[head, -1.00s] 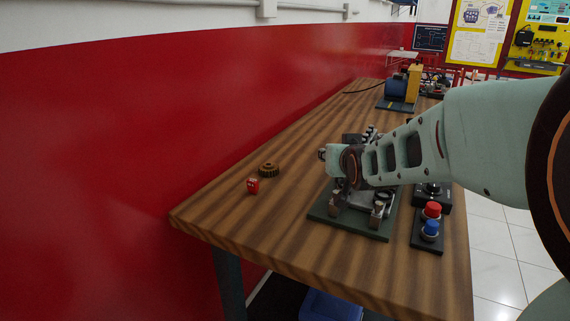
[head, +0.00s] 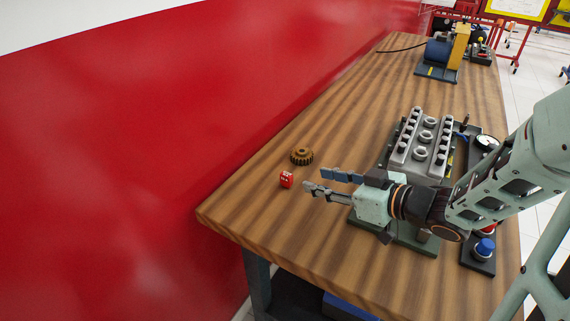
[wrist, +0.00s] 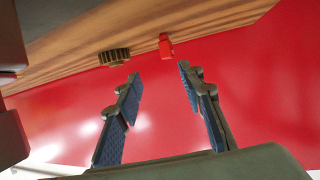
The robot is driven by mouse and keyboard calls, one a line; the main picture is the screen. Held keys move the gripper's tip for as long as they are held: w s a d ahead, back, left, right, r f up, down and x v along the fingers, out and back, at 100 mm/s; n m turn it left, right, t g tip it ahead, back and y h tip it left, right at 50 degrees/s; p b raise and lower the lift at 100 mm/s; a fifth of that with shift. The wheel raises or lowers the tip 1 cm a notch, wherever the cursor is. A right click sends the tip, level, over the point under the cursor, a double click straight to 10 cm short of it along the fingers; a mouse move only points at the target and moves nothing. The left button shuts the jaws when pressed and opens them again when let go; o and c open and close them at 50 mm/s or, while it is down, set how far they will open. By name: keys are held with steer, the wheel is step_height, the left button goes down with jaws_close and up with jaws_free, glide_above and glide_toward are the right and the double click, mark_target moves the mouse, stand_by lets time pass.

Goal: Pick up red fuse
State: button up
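The red fuse (head: 286,179) is a small red block standing on the wooden table near its left edge. In the wrist view the red fuse (wrist: 166,46) shows at the top, beyond the fingertips and roughly between their lines. My gripper (head: 331,182) is to the right of the fuse in the head view, with its fingers pointing left towards it. The fingers are apart with nothing between them, and my gripper (wrist: 158,82) also shows open in the wrist view. The fuse and the fingers are not touching.
A brown gear (head: 302,156) lies just behind the fuse. An engine model (head: 421,143) on a green base stands right of my gripper, partly hidden by my arm. A button box (head: 480,257) is at the right. A red wall (head: 150,130) runs along the table's left side.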

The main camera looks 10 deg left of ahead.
mark_target(287, 175)
steer(key=shift+s+a+r, duration=0.1)
steer(key=shift+s+a, duration=0.15)
steer(key=shift+s, duration=0.2)
steer(key=shift+a+g+y, duration=0.35)
steer(key=shift+g+y, duration=0.05)
steer(key=b+x, duration=0.1)
steer(key=x, duration=0.3)
steer(key=shift+w+a+f, duration=0.1)
steer(key=shift+a+f, duration=0.15)
steer(key=shift+f, duration=0.1)
steer(key=b+x, duration=0.1)
steer(key=x, duration=0.2)
steer(key=b+x, duration=0.1)
steer(key=x, duration=0.1)
steer(key=shift+w+a, duration=0.15)
steer(key=shift+w, duration=0.3)
steer(key=c, duration=1)
